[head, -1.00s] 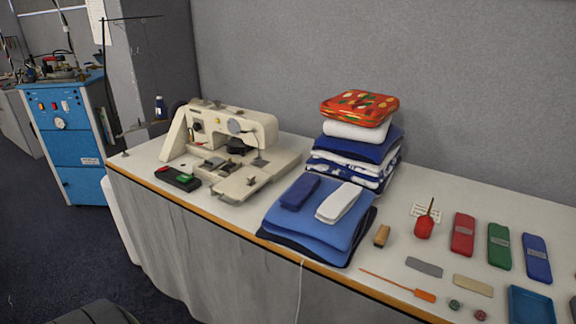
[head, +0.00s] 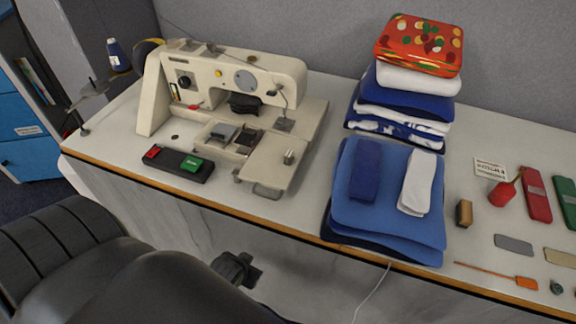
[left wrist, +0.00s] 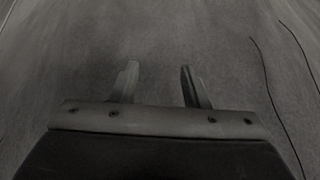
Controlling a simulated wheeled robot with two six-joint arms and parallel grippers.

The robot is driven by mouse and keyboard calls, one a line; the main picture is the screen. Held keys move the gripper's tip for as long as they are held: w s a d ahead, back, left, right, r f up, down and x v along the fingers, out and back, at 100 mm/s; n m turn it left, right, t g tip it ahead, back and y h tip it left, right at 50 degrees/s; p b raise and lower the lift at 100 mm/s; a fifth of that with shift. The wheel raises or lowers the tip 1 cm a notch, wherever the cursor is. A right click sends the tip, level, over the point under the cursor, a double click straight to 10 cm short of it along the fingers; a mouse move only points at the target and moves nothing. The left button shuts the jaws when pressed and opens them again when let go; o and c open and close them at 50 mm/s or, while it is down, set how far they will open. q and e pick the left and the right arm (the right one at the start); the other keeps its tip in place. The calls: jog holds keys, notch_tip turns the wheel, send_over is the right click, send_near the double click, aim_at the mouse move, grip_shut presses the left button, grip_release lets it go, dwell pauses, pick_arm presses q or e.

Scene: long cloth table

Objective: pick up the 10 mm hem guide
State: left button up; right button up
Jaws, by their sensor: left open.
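No readable size marking shows, so I cannot tell which piece is the 10 mm hem guide. Small flat pieces lie at the right of the table in the head view: a grey one (head: 513,245), a beige one (head: 561,257), a red one with a grey label (head: 537,196) and a partly cut-off green one (head: 567,200). My right gripper is out of view.
A cream sewing machine (head: 225,75) stands at the left, with a black red-and-green switch box (head: 178,165) in front. A blue cloth pile (head: 388,220) and a taller stack (head: 400,105) fill the middle. An orange-handled tool (head: 525,283) lies near the front edge.

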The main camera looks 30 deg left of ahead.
pick_arm(q)
notch_tip(320, 180, up, 14)
jog(key=w+t+p, duration=0.1)
jog(key=n+t+y, duration=0.1)
jog(key=n+t, duration=0.1)
jog(key=t, duration=0.5)
send_near(288, 156)
jog(key=p+x, duration=0.1)
jog(key=x, duration=0.4)
jog(key=shift+w+d+p, duration=0.1)
jog(key=shift+w+p, duration=0.15)
jog(key=shift+p, duration=0.1)
jog(key=shift+x, duration=0.95)
jog(key=shift+a+p+x, duration=0.2)
jog(key=shift+p+x, duration=0.25)
jog(key=shift+x, duration=1.5)
jog(key=shift+f, duration=0.1)
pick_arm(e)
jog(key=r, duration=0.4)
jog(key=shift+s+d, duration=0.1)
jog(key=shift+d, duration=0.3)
pick_arm(q)
jog(key=shift+c, duration=0.3)
grip_shut()
